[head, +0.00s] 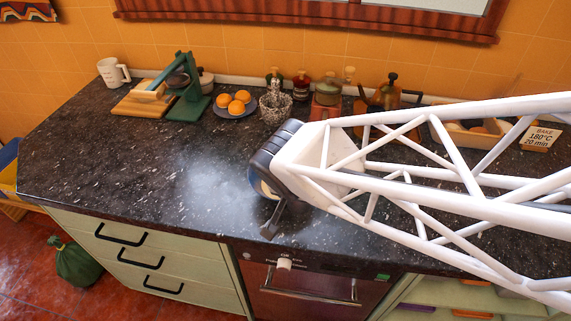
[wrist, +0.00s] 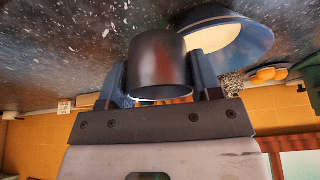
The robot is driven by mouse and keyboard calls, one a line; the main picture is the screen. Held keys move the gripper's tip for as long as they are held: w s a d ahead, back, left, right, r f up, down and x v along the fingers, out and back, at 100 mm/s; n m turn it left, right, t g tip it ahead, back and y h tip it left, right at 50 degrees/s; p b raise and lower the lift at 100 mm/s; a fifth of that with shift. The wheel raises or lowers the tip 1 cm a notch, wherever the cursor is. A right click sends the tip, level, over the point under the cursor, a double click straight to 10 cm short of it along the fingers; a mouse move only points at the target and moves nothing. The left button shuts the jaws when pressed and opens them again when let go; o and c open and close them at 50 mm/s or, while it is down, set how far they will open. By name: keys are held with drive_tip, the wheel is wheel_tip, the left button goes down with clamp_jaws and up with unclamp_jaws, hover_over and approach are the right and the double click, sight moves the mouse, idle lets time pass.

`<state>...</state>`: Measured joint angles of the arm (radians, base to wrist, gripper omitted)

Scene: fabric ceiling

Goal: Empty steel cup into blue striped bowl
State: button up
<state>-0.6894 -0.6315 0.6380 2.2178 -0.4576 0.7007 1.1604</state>
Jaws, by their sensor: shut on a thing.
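The steel cup (wrist: 160,62) looks dark grey and smooth in the wrist view. My gripper (wrist: 160,82) is shut around it, with one finger on each side. The blue striped bowl (wrist: 245,40), with a cream inside, is just right of the cup in the wrist view, partly behind a finger. In the head view, a small part of the bowl (head: 262,187) shows at the left edge of my gripper (head: 271,222), low over the counter. My arm hides the cup there. I cannot see what the cup holds.
The dark speckled counter (head: 110,165) is clear to the left. Along the wall stand a white mug (head: 113,73), a wooden board (head: 143,103), a green press (head: 188,98), a plate of oranges (head: 234,104), a speckled mortar (head: 275,104) and several pots. A sign (head: 541,137) stands at the right.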

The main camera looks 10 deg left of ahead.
drive_tip(key=w+a+m+h, duration=0.1)
drive_tip(key=w+a+m, duration=0.2)
drive_tip(key=a, duration=0.9)
drive_tip(key=shift+w+a+r+m, duration=0.25)
drive_tip(key=shift+w+a+m, duration=0.05)
drive_tip(key=shift+w, duration=0.25)
drive_tip(key=shift+w+d+f+g, duration=0.1)
drive_tip(key=shift+d+g, duration=0.1)
drive_tip(key=shift+g, duration=0.1)
drive_tip(key=shift+w+d+f+g+y, duration=0.25)
drive_tip(key=shift+w+d+g+y, duration=0.05)
drive_tip(key=shift+w+d, duration=0.15)
drive_tip(key=shift+w+d+f+g+y, duration=0.2)
drive_tip(key=shift+w+d+g+y, duration=0.15)
drive_tip(key=shift+d, duration=0.1)
drive_tip(key=shift+w+d+r+g+y, duration=0.2)
drive_tip(key=shift+w+d+g+y, duration=0.45)
drive_tip(key=shift+d+g+y, duration=0.3)
drive_tip(key=shift+a+m+g+y, duration=0.1)
drive_tip(key=shift+m+g+y, duration=0.2)
drive_tip(key=shift+g+y, duration=0.65)
